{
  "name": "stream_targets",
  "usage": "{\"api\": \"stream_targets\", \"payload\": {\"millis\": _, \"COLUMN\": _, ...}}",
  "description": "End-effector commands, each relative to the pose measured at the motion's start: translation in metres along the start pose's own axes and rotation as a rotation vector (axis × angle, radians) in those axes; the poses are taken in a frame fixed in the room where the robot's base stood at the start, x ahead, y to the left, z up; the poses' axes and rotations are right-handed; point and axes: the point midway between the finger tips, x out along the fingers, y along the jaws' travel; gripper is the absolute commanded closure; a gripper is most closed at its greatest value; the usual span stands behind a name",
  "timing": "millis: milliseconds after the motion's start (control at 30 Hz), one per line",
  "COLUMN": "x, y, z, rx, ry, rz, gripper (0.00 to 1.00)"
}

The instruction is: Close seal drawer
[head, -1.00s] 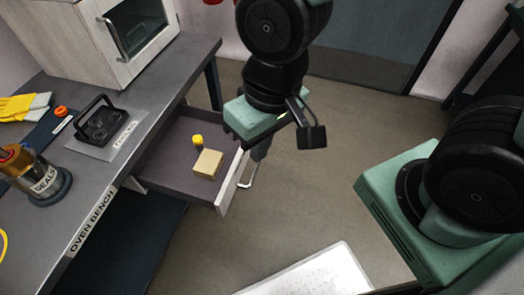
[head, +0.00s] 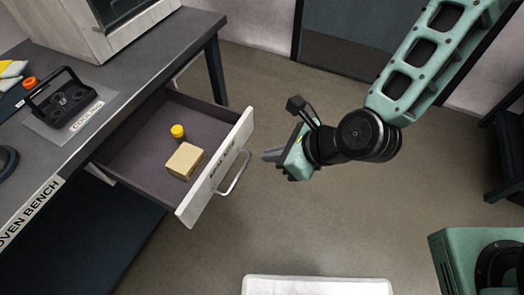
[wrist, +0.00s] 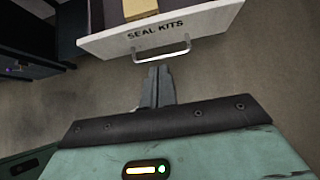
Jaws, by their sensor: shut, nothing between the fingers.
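The seal drawer (head: 128,146) is pulled out from under the bench, its white front facing right with a metal handle (head: 234,174). In the wrist view the drawer front (wrist: 165,30) reads "SEAL KITS", and its handle (wrist: 161,53) lies just beyond my fingertips. My gripper (head: 270,155) is shut and empty, to the right of the handle and pointing toward the drawer front. In the wrist view my shut fingers (wrist: 157,85) seem apart from the handle.
The oven bench (head: 110,75) carries a white oven (head: 95,20) and a black-handled tray (head: 65,95). A bench leg (head: 214,70) stands behind the drawer. A white surface (head: 315,286) lies at the bottom.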

Motion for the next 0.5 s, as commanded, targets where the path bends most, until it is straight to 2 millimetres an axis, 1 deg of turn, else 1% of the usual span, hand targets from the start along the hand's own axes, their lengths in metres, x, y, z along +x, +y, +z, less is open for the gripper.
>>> {"api": "stream_targets", "payload": {"millis": 33, "x": 0.007, "y": 0.0, "z": -0.002, "rx": -0.003, "ry": 0.0, "rz": 0.0, "gripper": 1.0}}
{"api": "stream_targets", "payload": {"millis": 133, "x": 0.02, "y": 0.0, "z": -0.004, "rx": -0.005, "ry": 0.001, "rz": 0.0, "gripper": 1.0}}
{"api": "stream_targets", "payload": {"millis": 233, "x": 0.035, "y": 0.002, "z": -0.002, "rx": -0.005, "ry": 0.003, "rz": 0.003, "gripper": 1.0}}
{"api": "stream_targets", "payload": {"millis": 500, "x": 0.091, "y": 0.001, "z": -0.002, "rx": -0.006, "ry": 0.003, "rz": 0.003, "gripper": 1.0}}
